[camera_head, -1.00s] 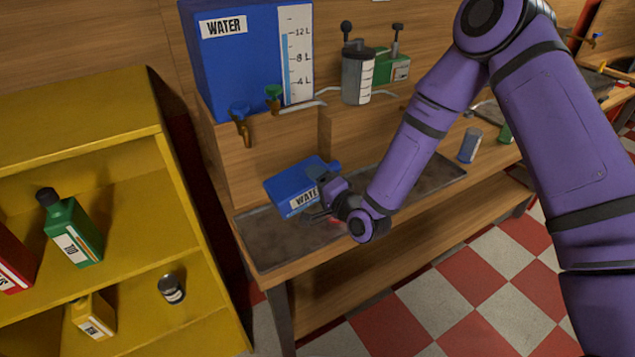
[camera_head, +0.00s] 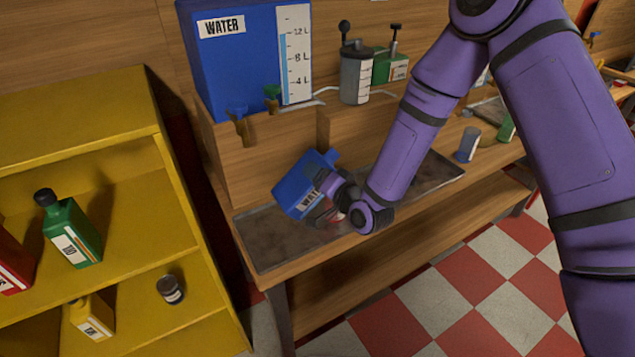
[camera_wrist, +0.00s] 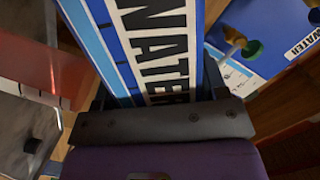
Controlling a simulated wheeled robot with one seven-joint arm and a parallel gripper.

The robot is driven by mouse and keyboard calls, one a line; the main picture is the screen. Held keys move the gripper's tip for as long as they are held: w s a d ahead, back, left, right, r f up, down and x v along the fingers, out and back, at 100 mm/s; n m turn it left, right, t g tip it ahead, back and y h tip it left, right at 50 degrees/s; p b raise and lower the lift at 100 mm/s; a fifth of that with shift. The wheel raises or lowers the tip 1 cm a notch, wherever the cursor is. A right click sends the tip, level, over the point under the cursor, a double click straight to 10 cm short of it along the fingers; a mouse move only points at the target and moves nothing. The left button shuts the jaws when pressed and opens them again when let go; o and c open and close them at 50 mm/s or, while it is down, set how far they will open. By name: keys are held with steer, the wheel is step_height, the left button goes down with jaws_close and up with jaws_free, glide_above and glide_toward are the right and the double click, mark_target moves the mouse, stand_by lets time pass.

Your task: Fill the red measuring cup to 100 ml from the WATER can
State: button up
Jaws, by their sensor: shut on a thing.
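The blue WATER can (camera_head: 303,183) is held by my gripper (camera_head: 320,178) above the dark tray, tilted with its lower corner over the tray. In the wrist view the can's WATER label and blue level strip (camera_wrist: 155,45) fill the middle, with the dark jaw (camera_wrist: 165,122) across it. The red measuring cup shows only as a small red patch (camera_head: 338,215) beside my wrist, mostly hidden. A translucent red wall, likely the cup (camera_wrist: 42,65), is at the left of the wrist view. Its liquid level and any stream cannot be made out.
The dark metal tray (camera_head: 268,248) lies on the wooden bench. A large blue WATER tank (camera_head: 240,70) with taps stands on the ledge behind. A yellow shelf (camera_head: 90,120) with bottles stands left. A blue-grey can (camera_head: 468,145) is farther right.

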mark_target(327, 161)
steer(key=r+n, duration=0.1)
steer(key=d+r+n, duration=0.1)
steer(key=r+n, duration=0.1)
steer(key=w+r+n+h, duration=0.1)
steer(key=r, duration=0.1)
steer(key=shift+d, duration=0.25)
steer(key=shift+w+n, duration=0.1)
steer(key=shift+n, duration=0.2)
steer(key=d+r+n, duration=0.1)
steer(key=w+d+r+n, duration=0.1)
steer(key=n, duration=0.1)
steer(key=r+n+h, duration=0.1)
steer(key=shift+w+d+r+n+t, duration=0.25)
steer(key=shift+w+d+n+t, duration=0.05)
steer(key=shift+w+d, duration=0.1)
steer(key=shift+r, duration=0.1)
step_height(327, 161, up, 3)
steer(key=shift+f, duration=0.1)
stand_by(0.4)
